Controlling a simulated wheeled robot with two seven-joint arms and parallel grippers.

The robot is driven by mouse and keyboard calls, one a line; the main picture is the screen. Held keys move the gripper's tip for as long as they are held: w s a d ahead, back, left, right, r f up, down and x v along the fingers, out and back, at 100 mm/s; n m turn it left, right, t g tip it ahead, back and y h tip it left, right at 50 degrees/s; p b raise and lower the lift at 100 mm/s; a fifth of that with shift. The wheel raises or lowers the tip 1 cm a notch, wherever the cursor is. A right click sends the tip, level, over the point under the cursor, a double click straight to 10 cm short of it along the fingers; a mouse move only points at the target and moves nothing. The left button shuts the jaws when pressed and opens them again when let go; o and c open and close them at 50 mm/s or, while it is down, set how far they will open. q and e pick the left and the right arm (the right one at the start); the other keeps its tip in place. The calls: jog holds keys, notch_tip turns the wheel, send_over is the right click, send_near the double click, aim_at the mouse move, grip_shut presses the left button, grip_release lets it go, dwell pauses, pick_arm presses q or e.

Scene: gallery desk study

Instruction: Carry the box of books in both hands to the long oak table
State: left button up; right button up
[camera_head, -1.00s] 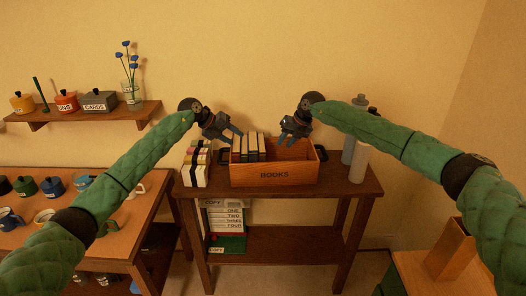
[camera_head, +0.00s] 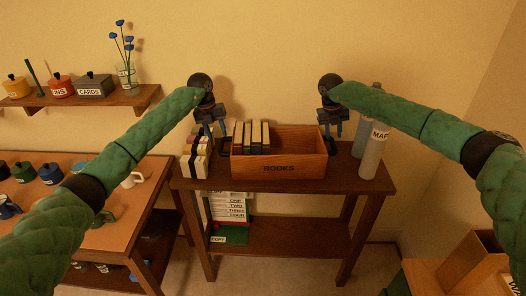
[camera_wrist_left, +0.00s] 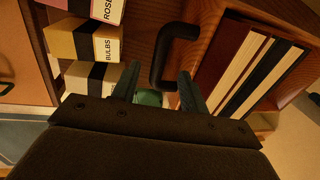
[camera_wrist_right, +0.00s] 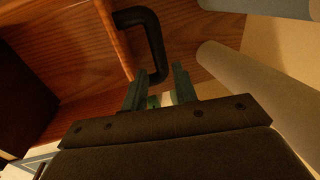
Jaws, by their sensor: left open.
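The box of books (camera_head: 250,172), a wooden crate lettered "BOOKS", sits upright on a dark wooden stand. Several books (camera_head: 250,136) stand in its left half; the right half looks empty. My left gripper (camera_head: 211,136) is open above the box's left end. In the left wrist view, the dark left handle (camera_wrist_left: 158,58) lies just beyond its fingertips. My right gripper (camera_head: 330,131) is open above the right end. In the right wrist view, the right handle (camera_wrist_right: 153,40) lies just beyond its fingertips. Neither gripper clearly touches a handle. I cannot identify the long oak table.
Labelled small boxes (camera_head: 194,170) stand close left of the crate. A grey cylinder (camera_head: 373,155) and another behind it stand close right. A table with mugs (camera_head: 110,238) is at left, below a wall shelf (camera_head: 125,101). The stand (camera_head: 300,188) has a lower shelf.

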aim_at(220, 143)
pick_arm(q)
jog(key=f, duration=0.3)
jog(key=d+f, duration=0.1)
jog(key=f, duration=0.3)
jog(key=shift+d+f, duration=0.2)
pick_arm(e)
jog(key=x, duration=0.7)
jog(key=shift+f, duration=0.25)
pick_arm(q)
jog(key=c, duration=0.6)
pick_arm(e)
jog(key=c, duration=0.6)
pick_arm(q)
grip_shut()
pick_arm(e)
grip_shut()
pick_arm(q)
jog(key=shift+r, duration=0.15)
pick_arm(e)
jog(key=shift+r, duration=0.15)
